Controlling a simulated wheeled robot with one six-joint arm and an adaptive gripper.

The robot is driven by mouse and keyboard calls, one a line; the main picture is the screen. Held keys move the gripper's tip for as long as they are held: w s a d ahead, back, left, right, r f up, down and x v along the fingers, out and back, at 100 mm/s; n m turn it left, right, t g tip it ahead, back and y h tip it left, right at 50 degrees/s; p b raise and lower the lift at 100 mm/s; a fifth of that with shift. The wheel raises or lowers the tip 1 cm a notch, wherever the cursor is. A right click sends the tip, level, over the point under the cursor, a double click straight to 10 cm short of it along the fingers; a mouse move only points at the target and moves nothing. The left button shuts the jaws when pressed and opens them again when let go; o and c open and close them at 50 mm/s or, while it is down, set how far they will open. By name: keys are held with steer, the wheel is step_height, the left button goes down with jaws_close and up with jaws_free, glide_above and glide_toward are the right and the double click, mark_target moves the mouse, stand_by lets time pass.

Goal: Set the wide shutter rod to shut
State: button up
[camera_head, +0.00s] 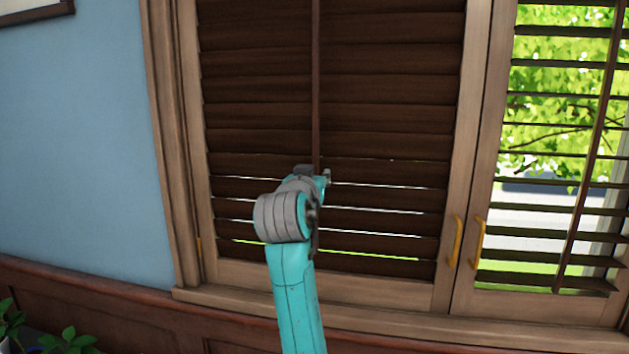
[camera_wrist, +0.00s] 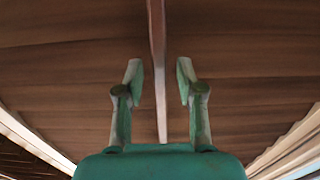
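The wide shutter (camera_head: 385,105) is the left panel in the head view, with dark slats tilted nearly closed. Thin gaps of light show between its lower slats. Its shutter rod (camera_head: 316,85) runs upright down the middle of the panel. In the wrist view the rod (camera_wrist: 157,70) passes between the two fingers of my gripper (camera_wrist: 160,82). The fingers are apart, with a gap on each side of the rod. In the head view my arm hides the rod's lower part and most of my gripper (camera_head: 318,176).
A narrower shutter (camera_head: 560,150) at the right has open slats, with its own rod (camera_head: 598,130). Two yellow handles (camera_head: 455,242) (camera_head: 477,243) sit on the frames between the panels. A sill (camera_head: 390,305) runs below. Plants (camera_head: 65,342) stand at lower left.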

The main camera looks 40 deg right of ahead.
steer(key=shift+f, duration=0.1)
steer(key=v, duration=1.2)
stand_by(0.4)
